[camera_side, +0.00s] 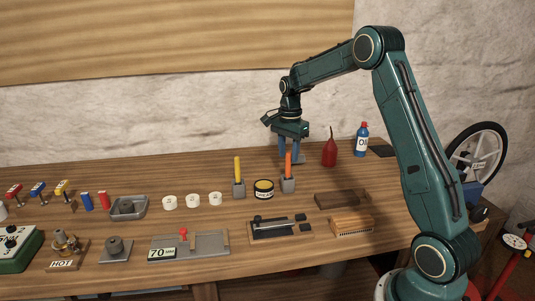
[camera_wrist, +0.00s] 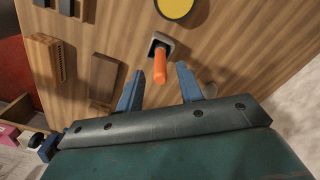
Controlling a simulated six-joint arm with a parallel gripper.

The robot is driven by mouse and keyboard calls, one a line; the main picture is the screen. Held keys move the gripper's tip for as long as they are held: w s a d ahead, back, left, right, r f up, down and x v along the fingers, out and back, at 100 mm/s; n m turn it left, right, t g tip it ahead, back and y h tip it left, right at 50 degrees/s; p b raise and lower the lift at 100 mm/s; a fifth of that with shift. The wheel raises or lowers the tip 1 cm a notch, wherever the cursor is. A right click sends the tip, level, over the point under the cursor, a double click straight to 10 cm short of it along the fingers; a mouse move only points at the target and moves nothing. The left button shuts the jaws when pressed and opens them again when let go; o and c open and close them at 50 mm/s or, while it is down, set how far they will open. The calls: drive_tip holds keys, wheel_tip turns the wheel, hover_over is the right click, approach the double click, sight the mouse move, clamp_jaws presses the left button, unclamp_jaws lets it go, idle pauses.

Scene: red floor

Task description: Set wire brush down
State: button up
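A tan wooden block with a bristly lower edge, which looks like the wire brush (camera_side: 351,222), lies at the table's front right. It also shows at the upper left of the wrist view (camera_wrist: 47,57). A flat dark wooden piece (camera_side: 341,199) lies just behind it and shows in the wrist view too (camera_wrist: 104,78). My gripper (camera_side: 290,159) is open, with its blue fingers pointing down, well behind and left of the brush. An orange stick (camera_wrist: 160,66) appears between the fingertips in the wrist view; contact cannot be told. The gripper holds no brush.
The orange stick stands in a grey block (camera_side: 288,186). A yellow-topped round tin (camera_side: 264,189) and a yellow stick (camera_side: 238,169) are to its left. A red oil can (camera_side: 329,152) and blue bottle (camera_side: 362,139) stand behind. Bare table lies between the orange stick and the dark piece.

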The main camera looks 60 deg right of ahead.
wheel_tip(320, 180, up, 8)
drive_tip(key=shift+f, duration=0.1)
idle(0.8)
drive_tip(key=s+a+r+n+t, duration=0.1)
drive_tip(key=s+a+r+n, duration=0.35)
drive_tip(key=a, duration=0.35)
drive_tip(key=s+a+r+n+t, duration=0.2)
drive_tip(key=s+a+r+n, duration=0.25)
drive_tip(key=s+a, duration=0.2)
drive_tip(key=s+a+f+n+t, duration=0.1)
drive_tip(key=s+a+n, duration=0.3)
drive_tip(key=s, duration=0.4)
drive_tip(key=s+a+f+n+t, duration=0.1)
drive_tip(key=s+a+f+n, duration=0.3)
drive_tip(key=s+a+n, duration=0.1)
drive_tip(key=s+n, duration=0.1)
drive_tip(key=s, duration=0.1)
drive_tip(key=shift+s+a+n+t, duration=0.25)
drive_tip(key=shift+s+n+t, duration=0.05)
drive_tip(key=shift+s+n, duration=0.1)
